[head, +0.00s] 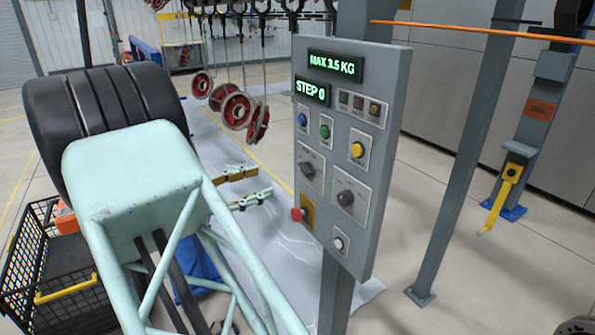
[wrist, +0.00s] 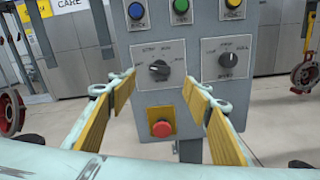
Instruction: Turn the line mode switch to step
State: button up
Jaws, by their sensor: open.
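The grey control panel (head: 318,225) carries two black rotary switches on pale plates. The left switch (head: 307,170) also shows in the wrist view (wrist: 159,70), and so does the right switch (head: 346,198) (wrist: 228,60). My gripper (head: 265,181) is open and empty in front of the panel. In the wrist view its yellow-padded fingers (wrist: 160,80) stand apart, with the left switch visible between their tips. They appear clear of the switch.
A red mushroom button (wrist: 161,128) sits on a yellow plate below the left switch. Blue (head: 302,119), green (head: 324,132) and yellow (head: 357,149) buttons are above, a white one (head: 338,243) below. A display (head: 311,91) reads "STEP 0". Red wheels (head: 236,109) hang behind.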

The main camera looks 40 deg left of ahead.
aim_at(302, 169)
jog(key=shift+w, duration=0.1)
jog(key=shift+x, duration=6.85)
jog(key=shift+d, duration=0.1)
jog(key=c, duration=0.8)
